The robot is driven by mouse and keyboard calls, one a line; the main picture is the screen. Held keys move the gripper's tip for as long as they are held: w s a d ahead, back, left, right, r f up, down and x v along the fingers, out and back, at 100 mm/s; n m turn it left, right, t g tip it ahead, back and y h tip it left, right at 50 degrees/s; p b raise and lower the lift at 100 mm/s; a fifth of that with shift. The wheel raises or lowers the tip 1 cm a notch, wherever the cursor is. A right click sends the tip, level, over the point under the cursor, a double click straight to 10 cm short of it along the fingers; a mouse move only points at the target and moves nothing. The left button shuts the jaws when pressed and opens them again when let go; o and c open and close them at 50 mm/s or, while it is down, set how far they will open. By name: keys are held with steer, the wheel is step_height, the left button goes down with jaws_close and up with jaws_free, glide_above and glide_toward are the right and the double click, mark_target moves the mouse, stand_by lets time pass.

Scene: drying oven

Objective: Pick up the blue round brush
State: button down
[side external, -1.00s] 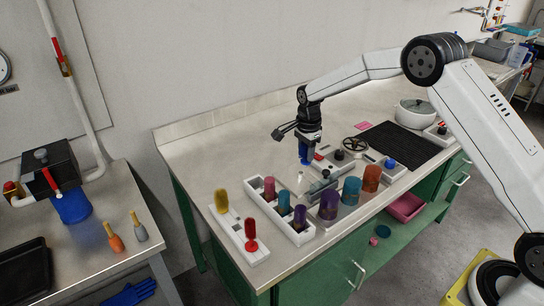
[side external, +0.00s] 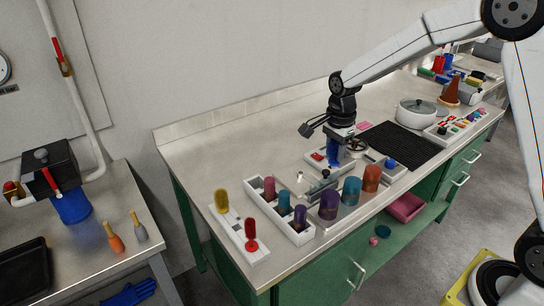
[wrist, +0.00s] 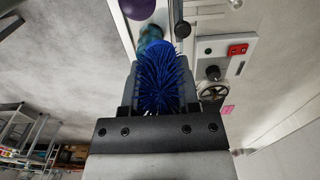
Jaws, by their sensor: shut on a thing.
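The blue round brush (wrist: 158,80) is between the jaws of my gripper (wrist: 165,108) in the wrist view, its bristles filling the gap. My gripper is shut on it. In the side view, my gripper (side external: 341,134) points down over the bench and the blue brush (side external: 333,153) hangs below it. The brush looks held above the bench top, near a white panel with a red switch; the exact height is hard to tell.
A white tray (side external: 256,205) holds pink, teal and purple brushes. A rack with yellow and red brushes (side external: 251,235) stands left of it. Purple, blue and orange cylinders stand at the bench front. A black mat (side external: 404,144) and a white pot (side external: 416,113) lie to the right.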

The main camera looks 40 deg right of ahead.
steer(key=shift+s+r, duration=0.2)
steer(key=shift+s, duration=0.25)
stand_by(0.4)
steer(key=shift+w+a+f, duration=0.1)
steer(key=shift+w+a, duration=0.25)
steer(key=shift+a, duration=0.1)
steer(key=w+a+f+n, duration=0.2)
steer(key=w+a+n, duration=0.1)
steer(key=a, duration=0.9)
steer(key=w+a+f+n, duration=0.3)
steer(key=a, duration=1)
steer(key=shift+w, duration=0.35)
steer(key=shift+f, duration=0.1)
steer(key=shift+f, duration=2.75)
